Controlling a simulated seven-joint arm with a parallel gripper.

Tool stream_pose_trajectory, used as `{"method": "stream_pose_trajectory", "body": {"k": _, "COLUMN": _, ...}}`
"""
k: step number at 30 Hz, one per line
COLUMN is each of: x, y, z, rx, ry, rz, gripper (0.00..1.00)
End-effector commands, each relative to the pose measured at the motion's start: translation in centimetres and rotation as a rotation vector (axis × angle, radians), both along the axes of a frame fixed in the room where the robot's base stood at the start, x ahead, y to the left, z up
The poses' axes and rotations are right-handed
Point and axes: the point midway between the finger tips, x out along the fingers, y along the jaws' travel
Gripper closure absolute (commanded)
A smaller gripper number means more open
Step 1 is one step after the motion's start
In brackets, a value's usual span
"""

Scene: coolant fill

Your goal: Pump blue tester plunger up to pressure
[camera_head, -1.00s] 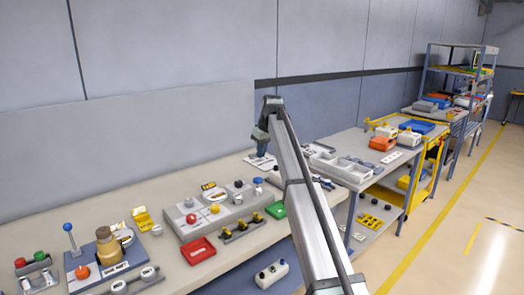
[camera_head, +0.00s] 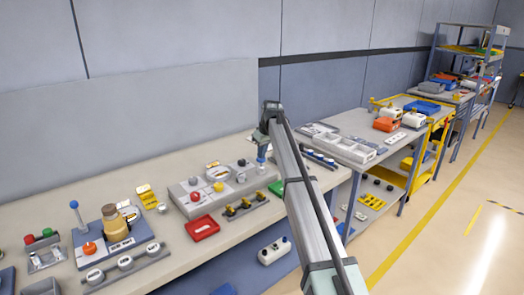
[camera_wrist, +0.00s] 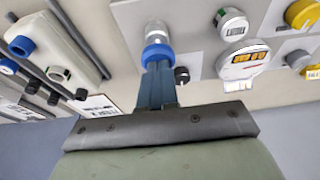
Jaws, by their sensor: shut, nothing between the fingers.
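The tester plunger (camera_wrist: 157,48), a pale cylinder with a blue collar, stands on a grey panel at the top centre of the wrist view. My gripper (camera_wrist: 157,70) is shut, its blue fingers together and pointing at the collar. Its fingertips overlap the collar's lower edge in this view; whether they touch it I cannot tell.
In the wrist view, round displays (camera_wrist: 243,63) and yellow knobs (camera_wrist: 298,60) sit right of the plunger, and a small black knob (camera_wrist: 181,75) is close beside it. A pale block with a blue knob (camera_wrist: 20,46) lies left. In the head view, a red tray (camera_head: 202,227) is in front.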

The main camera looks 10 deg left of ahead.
Motion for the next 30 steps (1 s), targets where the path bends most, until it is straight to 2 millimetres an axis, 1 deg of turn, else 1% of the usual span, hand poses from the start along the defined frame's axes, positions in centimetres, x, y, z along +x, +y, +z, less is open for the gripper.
{"method": "stream_pose_trajectory", "body": {"k": 5, "x": 0.0, "y": 0.0, "z": 0.0, "rx": 0.000, "ry": 0.000, "rz": 0.000, "gripper": 1.00}}
{"method": "stream_pose_trajectory", "body": {"k": 7, "x": 0.0, "y": 0.0, "z": -0.4, "rx": -0.001, "ry": 0.001, "rz": 0.000, "gripper": 1.00}}
{"method": "stream_pose_trajectory", "body": {"k": 12, "x": -0.1, "y": 0.0, "z": -2.3, "rx": -0.001, "ry": 0.001, "rz": 0.000, "gripper": 1.00}}
{"method": "stream_pose_trajectory", "body": {"k": 15, "x": 0.0, "y": 0.0, "z": -2.9, "rx": -0.001, "ry": 0.001, "rz": 0.000, "gripper": 1.00}}
{"method": "stream_pose_trajectory", "body": {"k": 25, "x": -0.1, "y": 0.0, "z": -2.9, "rx": -0.002, "ry": 0.004, "rz": -0.001, "gripper": 1.00}}
{"method": "stream_pose_trajectory", "body": {"k": 28, "x": -0.1, "y": 0.0, "z": -2.4, "rx": -0.001, "ry": 0.003, "rz": 0.000, "gripper": 1.00}}
{"method": "stream_pose_trajectory", "body": {"k": 30, "x": 0.0, "y": 0.0, "z": -1.5, "rx": -0.001, "ry": 0.001, "rz": 0.000, "gripper": 1.00}}
